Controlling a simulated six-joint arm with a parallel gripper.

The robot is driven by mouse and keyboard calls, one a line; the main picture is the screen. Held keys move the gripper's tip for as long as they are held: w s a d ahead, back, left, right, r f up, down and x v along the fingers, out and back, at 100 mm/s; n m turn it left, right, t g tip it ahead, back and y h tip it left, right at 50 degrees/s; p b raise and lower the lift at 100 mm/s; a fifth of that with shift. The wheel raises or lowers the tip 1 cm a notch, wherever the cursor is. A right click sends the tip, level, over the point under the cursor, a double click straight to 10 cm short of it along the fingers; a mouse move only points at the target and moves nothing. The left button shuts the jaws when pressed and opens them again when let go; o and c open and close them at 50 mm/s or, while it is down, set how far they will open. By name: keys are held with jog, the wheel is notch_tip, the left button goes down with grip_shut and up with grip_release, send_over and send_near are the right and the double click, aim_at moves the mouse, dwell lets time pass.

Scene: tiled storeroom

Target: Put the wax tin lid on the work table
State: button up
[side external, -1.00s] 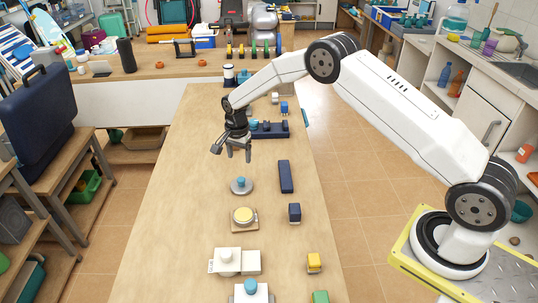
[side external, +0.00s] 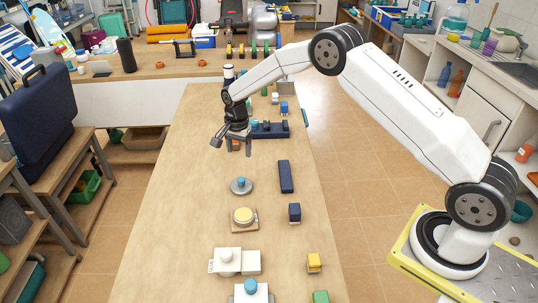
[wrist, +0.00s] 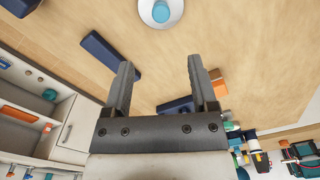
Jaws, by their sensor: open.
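The lid, a pale grey disc with a blue knob (side external: 240,188), sits flat on the bare top of the work table (side external: 180,200). It also shows at the top edge of the wrist view (wrist: 147,18), partly cut off. A round tin with a pale yellow top (side external: 243,215), apparently the wax tin, stands uncovered on a small wooden board, nearer the camera than the lid. My gripper (side external: 232,147) is open and empty above the table, beyond the lid and apart from it. Its two spread fingers show in the wrist view (wrist: 160,68) with nothing between them.
A dark navy bar (side external: 285,176) and a small navy block (side external: 294,212) lie right of the lid. A navy tray (side external: 270,130) is behind my gripper. White fixtures (side external: 236,262) and a yellow block (side external: 314,262) stand nearer the camera. The table's left side is clear.

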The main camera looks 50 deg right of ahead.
jog(key=s+r+n+t, duration=0.1)
jog(key=s+r+n, duration=0.2)
jog(key=s, duration=0.6)
jog(key=s+a+r+n, duration=0.1)
jog(key=s+r+n, duration=0.2)
jog(key=s+n, duration=0.3)
jog(key=s+a+r+n+t, duration=0.1)
jog(key=s+r+n, duration=0.3)
jog(key=s, duration=1)
jog(key=shift+s+n+t, duration=0.15)
jog(key=shift+n+t, duration=0.15)
jog(key=shift+n, duration=0.2)
